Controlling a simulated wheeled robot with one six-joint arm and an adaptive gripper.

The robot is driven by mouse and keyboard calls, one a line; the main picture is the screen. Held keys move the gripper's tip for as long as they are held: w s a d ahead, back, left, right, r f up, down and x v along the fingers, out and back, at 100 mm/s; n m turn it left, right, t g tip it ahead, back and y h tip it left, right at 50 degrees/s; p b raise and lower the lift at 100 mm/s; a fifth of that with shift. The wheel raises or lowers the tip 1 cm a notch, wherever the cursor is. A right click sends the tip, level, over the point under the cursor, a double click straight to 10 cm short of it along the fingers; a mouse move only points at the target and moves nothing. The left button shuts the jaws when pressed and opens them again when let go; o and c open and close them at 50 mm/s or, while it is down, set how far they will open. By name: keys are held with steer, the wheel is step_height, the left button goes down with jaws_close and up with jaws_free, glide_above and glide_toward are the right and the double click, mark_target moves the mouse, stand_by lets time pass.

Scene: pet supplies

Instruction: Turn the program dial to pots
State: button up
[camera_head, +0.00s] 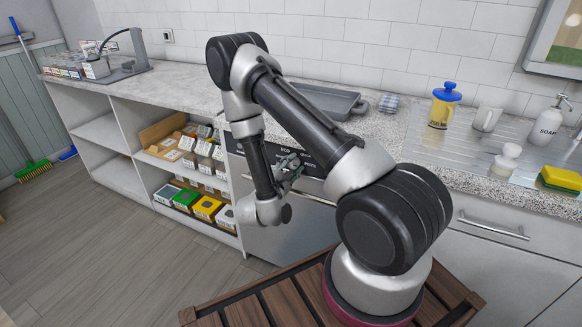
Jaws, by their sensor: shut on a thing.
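The dishwasher (300,235) stands under the worktop, with a pale front and a dark control panel (286,150) along its top. The word ECO shows on the panel just above my gripper. My gripper (289,170) is at the panel, shut on the program dial. The dial itself is hidden behind the gripper and wrist. I cannot see which way its pointer faces, and a pots mark cannot be read from here.
An open shelf with boxes (195,205) stands left of the dishwasher. On the worktop are a grey tray (335,102), a yellow-and-blue press (442,108), a mug (486,118) and a soap bottle (548,124). A drawer handle (492,228) sticks out at the right.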

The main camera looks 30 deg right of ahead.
steer(key=o, duration=1)
steer(key=shift+o, duration=0.2)
steer(key=v, duration=1.2)
